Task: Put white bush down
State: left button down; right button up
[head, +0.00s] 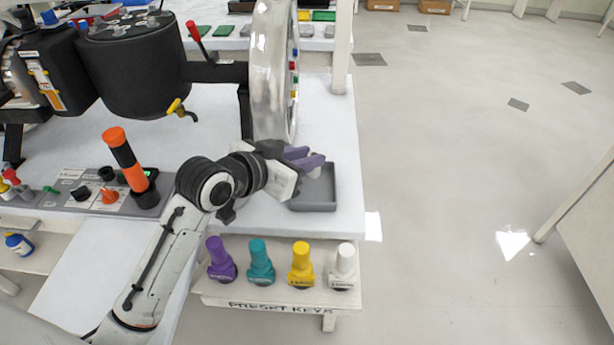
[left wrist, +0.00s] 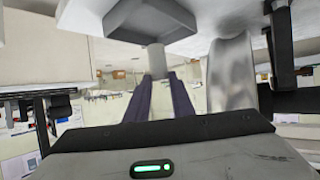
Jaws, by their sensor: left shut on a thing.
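My left gripper (head: 306,158) reaches in from the left over the grey tray (head: 313,206) on the right end of the white table. It is shut on the white bush. In the left wrist view, which looks upside down, the pale bush (left wrist: 156,60) is a short cylinder between the two dark purple fingertips (left wrist: 160,78). The tray (left wrist: 150,32) is just beyond its end. I cannot tell whether the bush touches the tray floor. In the head view the fingers mostly hide the bush. My right gripper is not in view.
A large metal wheel (head: 270,70) stands close behind the gripper. A shelf below (head: 260,296) holds purple, teal, yellow and white keys. A control panel (head: 80,197) with an orange-black handle (head: 125,160) lies left. The floor on the right is clear.

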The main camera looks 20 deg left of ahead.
pick_arm(q)
jog(key=shift+f+b, duration=0.35)
jog(key=shift+f, duration=1.7)
jog(key=c, duration=1.5)
grip_release()
jog(key=shift+f, duration=0.15)
jog(key=shift+c, duration=0.2)
jog(key=shift+s+r, duration=0.15)
jog(key=shift+r, duration=0.15)
jog(key=p+v, duration=0.1)
jog(key=v, duration=1)
jog(key=shift+s+a, duration=0.2)
jog(key=shift+s, duration=0.05)
jog(key=shift+r, duration=0.1)
